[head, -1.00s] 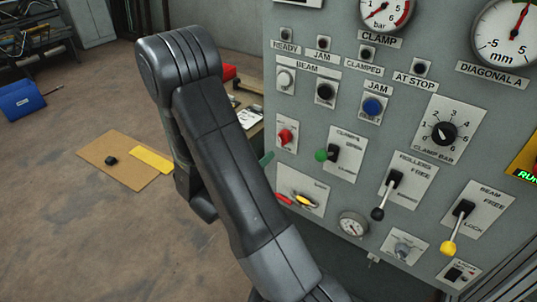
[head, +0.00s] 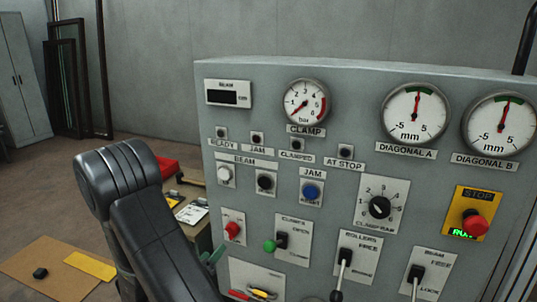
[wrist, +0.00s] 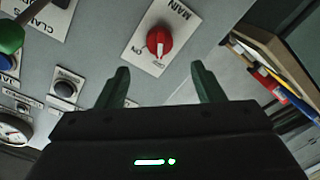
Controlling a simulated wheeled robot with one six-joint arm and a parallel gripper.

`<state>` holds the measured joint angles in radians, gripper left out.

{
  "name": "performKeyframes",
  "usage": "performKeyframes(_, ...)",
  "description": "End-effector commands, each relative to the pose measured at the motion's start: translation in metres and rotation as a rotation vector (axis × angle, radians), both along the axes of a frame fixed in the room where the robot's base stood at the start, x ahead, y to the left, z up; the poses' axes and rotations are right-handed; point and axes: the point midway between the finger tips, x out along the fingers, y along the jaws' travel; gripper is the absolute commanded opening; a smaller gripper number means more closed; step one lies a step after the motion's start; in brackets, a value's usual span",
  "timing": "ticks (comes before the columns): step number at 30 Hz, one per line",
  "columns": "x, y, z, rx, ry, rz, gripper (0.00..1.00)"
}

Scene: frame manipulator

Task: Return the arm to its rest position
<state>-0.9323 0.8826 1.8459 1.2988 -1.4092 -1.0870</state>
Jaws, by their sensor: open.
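My dark arm (head: 150,235) stands at the lower left of the head view, in front of the left side of the grey control panel (head: 330,160). Its elbow is bent at the top, and the lower part runs out of the picture. In the wrist view my gripper (wrist: 160,82) is open, with two green fingers apart and nothing between them. It points at the panel near the red MAIN knob (wrist: 159,40), with no clear contact. In the head view the arm hides most of my gripper; a green finger (head: 214,257) shows at the panel's left edge.
The panel carries the red knob (head: 233,229), a green-ended lever (head: 270,246), several buttons, gauges and a red STOP button (head: 474,224). A bench (head: 190,190) with papers stands behind the arm. A brown board (head: 45,268) lies on the floor at left, with open floor beyond.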

Motion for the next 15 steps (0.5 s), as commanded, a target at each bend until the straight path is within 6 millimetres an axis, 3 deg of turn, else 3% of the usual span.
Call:
performKeyframes(9,0.056,-0.020,0.000,0.001,0.000,-0.005,0.62)
performKeyframes(15,0.083,-0.029,-0.002,0.001,-0.001,-0.002,0.62)
